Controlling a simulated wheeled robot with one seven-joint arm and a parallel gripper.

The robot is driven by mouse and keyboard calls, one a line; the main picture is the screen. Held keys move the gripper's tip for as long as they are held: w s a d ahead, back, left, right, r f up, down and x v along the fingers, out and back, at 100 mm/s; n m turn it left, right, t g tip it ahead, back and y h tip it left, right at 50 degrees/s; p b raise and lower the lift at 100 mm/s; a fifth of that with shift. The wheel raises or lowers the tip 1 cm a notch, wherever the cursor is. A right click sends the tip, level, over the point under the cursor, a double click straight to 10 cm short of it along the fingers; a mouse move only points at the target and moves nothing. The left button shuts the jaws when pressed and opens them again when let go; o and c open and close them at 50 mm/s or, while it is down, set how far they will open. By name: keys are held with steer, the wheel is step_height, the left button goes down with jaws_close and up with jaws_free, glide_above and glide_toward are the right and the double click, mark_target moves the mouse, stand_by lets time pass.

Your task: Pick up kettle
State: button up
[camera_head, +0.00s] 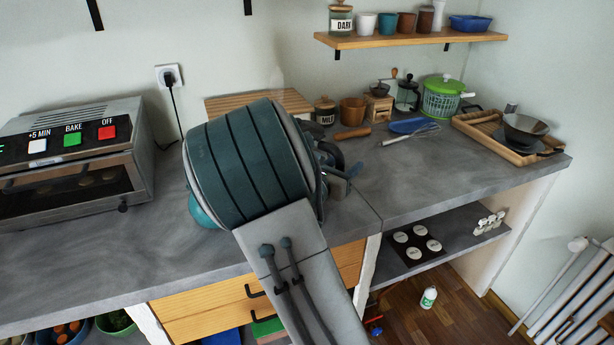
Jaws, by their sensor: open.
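My arm covers the middle of the counter (95,255). Part of my gripper (338,178) shows at the right side of the large teal arm joint, over the counter; its fingers are open, and most of it is hidden. A rounded teal thing (203,213) peeks out low on the left behind the arm. It may be part of the kettle, but too little shows to tell. No whole kettle is in view, and I cannot see what lies directly behind the arm joint.
A toaster oven (75,155) stands at the left. A wooden board (240,102), jar (325,110), green salad spinner (441,98), whisk (411,135) and wooden tray (490,138) stand toward the back right. A shelf (410,38) hangs above. The right front counter is clear.

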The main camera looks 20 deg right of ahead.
jaws_close()
stand_by(1.3)
steer(key=shift+r, duration=0.15)
